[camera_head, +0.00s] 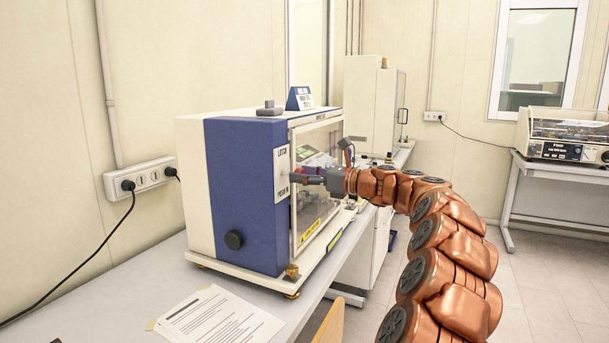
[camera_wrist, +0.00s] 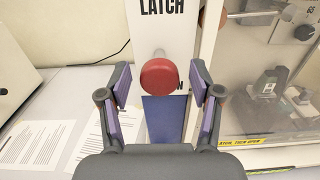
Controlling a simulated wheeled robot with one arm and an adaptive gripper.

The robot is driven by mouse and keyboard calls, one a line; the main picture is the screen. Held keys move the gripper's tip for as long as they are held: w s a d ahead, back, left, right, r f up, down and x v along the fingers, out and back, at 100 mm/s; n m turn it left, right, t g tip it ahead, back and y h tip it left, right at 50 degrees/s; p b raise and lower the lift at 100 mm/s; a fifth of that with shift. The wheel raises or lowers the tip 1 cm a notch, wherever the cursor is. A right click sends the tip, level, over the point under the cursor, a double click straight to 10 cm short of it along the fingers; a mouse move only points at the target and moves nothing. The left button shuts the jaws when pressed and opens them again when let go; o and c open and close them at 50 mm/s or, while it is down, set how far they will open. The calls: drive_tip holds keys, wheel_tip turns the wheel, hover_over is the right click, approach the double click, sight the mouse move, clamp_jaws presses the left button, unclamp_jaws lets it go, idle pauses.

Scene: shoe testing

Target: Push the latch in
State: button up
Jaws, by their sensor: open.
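The latch (camera_wrist: 158,76) shows in the wrist view as a round red knob on a short pale stem. It sticks out from a white plate (camera_wrist: 178,22) lettered "LATCH". In the head view the plate (camera_head: 282,160) is on the blue front of a testing machine (camera_head: 240,185), and my gripper hides most of the knob. My gripper (camera_wrist: 160,90) is open, with one finger on each side of the knob. A gap shows between the knob and both fingers, and nothing is held. In the head view my gripper (camera_head: 302,178) is right at the plate.
A clear door (camera_head: 318,180) is beside the plate, close to my gripper; it looks closed. Papers (camera_head: 220,318) lie on the bench (camera_head: 150,300) in front of the machine. A cream cabinet (camera_head: 370,110) stands behind. Open floor lies to the right.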

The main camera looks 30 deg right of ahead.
drive_tip(key=shift+c, duration=0.2)
clamp_jaws()
idle(0.4)
